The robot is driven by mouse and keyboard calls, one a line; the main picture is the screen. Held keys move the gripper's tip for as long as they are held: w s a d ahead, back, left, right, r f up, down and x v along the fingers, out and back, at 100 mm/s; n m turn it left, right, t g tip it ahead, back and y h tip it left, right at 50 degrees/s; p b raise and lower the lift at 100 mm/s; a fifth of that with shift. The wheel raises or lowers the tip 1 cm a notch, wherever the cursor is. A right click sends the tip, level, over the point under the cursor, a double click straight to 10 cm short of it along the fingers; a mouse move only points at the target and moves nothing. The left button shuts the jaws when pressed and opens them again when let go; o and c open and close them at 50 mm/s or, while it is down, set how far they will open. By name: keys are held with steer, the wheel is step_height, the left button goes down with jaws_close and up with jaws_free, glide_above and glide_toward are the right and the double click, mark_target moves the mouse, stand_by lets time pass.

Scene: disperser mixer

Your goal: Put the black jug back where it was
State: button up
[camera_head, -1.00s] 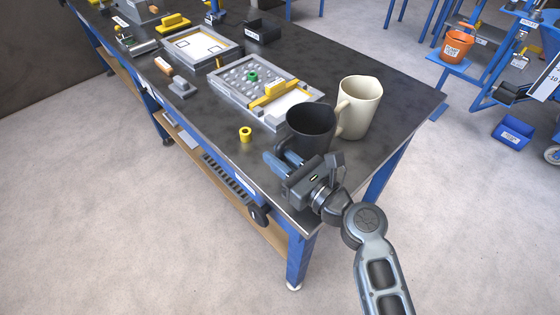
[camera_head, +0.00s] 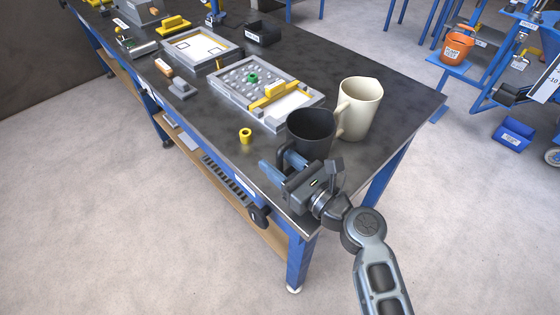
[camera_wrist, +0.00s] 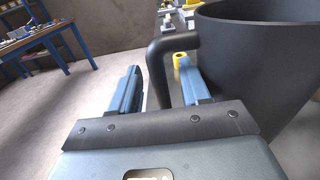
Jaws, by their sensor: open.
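The black jug (camera_head: 311,131) stands upright on the dark tabletop near the table's front right corner. The cream jug (camera_head: 359,108) stands just behind it to the right. My gripper (camera_head: 277,166) is open at the front left of the black jug. In the wrist view the jug's body (camera_wrist: 270,70) fills the right side. Its handle (camera_wrist: 158,72) comes down between the two open blue fingers of my gripper (camera_wrist: 160,88), with a gap to the left finger. Whether the right finger touches the handle or the body, I cannot tell.
A grey tray (camera_head: 268,90) with a yellow bar and a green piece lies behind. The workbench edge (camera_head: 222,170) runs close to my gripper.

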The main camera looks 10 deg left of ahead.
steer(key=shift+r, duration=0.25)
steer(key=v, duration=1.2)
steer(key=shift+s+b, duration=0.1)
steer(key=shift+b, duration=0.25)
steer(key=shift+f, duration=0.15)
steer(key=s+d+f+n+t+h, duration=0.1)
steer(key=s+d+f+n+h, duration=0.35)
steer(key=s+d, duration=0.4)
steer(key=s+d+f+n+t+h, duration=0.1)
steer(key=s+d+f+n+h, duration=0.2)
steer(key=s+d+n+h, duration=0.5)
steer(key=s+d+r+n+t+h, duration=0.1)
steer(key=s+r+n, duration=1.2)
steer(key=s, duration=0.3)
steer(key=shift+d+r+t+h, duration=0.35)
steer(key=shift+r+t, duration=0.05)
